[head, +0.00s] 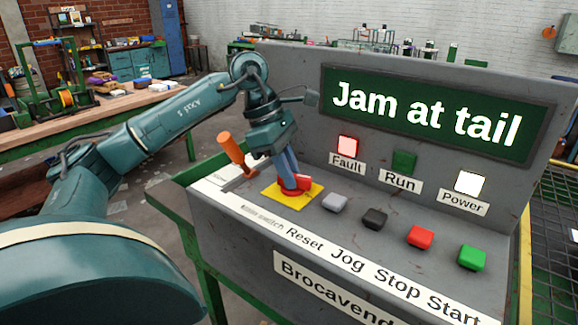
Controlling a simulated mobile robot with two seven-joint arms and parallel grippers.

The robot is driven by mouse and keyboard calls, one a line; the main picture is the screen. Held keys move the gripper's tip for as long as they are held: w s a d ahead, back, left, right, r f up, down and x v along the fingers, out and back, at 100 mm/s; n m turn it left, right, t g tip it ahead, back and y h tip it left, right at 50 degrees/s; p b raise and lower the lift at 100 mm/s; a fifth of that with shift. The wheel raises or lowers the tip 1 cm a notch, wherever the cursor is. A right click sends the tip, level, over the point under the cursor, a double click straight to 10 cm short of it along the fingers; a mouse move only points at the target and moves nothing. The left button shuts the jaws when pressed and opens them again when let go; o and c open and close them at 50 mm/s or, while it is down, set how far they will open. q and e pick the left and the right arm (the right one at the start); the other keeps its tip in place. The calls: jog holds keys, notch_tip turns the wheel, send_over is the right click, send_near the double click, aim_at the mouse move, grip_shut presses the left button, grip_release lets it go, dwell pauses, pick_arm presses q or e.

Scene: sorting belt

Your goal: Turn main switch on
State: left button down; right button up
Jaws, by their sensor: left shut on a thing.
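The main switch is a red knob (301,184) on a yellow square plate (272,194) at the left of the grey control panel. A partly blurred label (262,216) ending in "switch" is below it. My left gripper (291,184) points down over the knob and is shut on it. The fingers hide part of the knob, so its exact turn angle is hard to read. My right gripper is not in view.
An orange-handled lever (232,150) stands just left of my left gripper. Reset (334,203), Jog (374,218), Stop (420,237) and Start (472,257) buttons run rightward. The screen (425,115) reads "Jam at tail". Fault (347,146) and Power (468,182) lamps glow; Run (404,162) is dark green.

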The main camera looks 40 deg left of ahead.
pick_arm(q)
jog(key=shift+w+r+m+g+p, duration=0.15)
jog(key=shift+m+g+p, duration=0.25)
jog(key=shift+m, duration=1.3)
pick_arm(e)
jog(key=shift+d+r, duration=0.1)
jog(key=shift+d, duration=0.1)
pick_arm(q)
jog(key=shift+g, duration=0.3)
jog(key=c, duration=1.4)
grip_release()
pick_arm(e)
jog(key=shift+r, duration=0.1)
pick_arm(q)
jog(key=shift+o, duration=0.2)
jog(key=p+v, duration=0.4)
jog(key=v, duration=0.9)
jog(key=shift+a, duration=0.2)
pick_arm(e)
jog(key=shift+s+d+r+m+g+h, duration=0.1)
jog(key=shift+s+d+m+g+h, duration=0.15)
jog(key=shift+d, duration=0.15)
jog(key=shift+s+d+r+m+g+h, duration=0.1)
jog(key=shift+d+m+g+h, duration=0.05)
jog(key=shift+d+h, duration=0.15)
